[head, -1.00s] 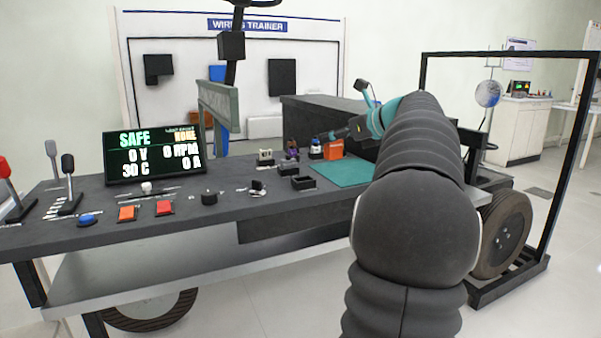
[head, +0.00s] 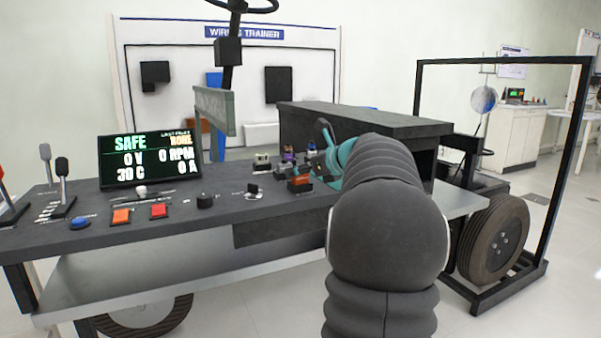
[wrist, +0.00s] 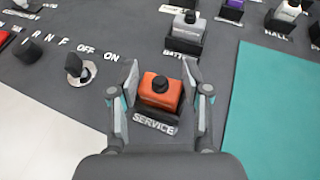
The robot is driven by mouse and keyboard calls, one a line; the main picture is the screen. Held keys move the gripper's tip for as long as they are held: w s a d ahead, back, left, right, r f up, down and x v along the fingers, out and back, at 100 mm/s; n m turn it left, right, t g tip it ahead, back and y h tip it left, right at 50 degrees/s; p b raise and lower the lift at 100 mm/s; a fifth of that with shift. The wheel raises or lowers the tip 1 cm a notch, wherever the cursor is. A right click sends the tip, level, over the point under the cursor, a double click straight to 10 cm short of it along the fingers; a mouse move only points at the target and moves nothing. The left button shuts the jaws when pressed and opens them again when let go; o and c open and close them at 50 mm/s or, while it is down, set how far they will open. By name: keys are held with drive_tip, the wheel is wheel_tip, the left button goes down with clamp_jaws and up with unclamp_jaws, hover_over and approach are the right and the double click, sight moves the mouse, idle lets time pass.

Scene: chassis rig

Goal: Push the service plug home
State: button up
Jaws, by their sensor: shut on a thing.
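The service plug is an orange block with a black knob on top; it shows in the wrist view (wrist: 160,93) and in the head view (head: 299,184). My gripper (wrist: 163,78) has a finger on each side of the plug and is shut on it. The plug is upright, at the black socket (wrist: 150,113) behind the SERVICE label (wrist: 153,124). How deep it sits in the socket I cannot tell, since the plug hides the opening. In the head view my arm hides most of the gripper.
A grey plug (wrist: 187,30) in its holder stands beyond the service plug, with more plugs to the right. A rotary switch (wrist: 77,68) marked OFF and ON is at the left. The teal mat (wrist: 275,115) lies bare at the right. The display (head: 150,160) reads SAFE and 0 V.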

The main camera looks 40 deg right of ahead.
drive_tip(key=o, duration=1.3)
drive_tip(key=shift+c, duration=0.2)
drive_tip(key=shift+s, duration=0.1)
drive_tip(key=v, duration=1.2)
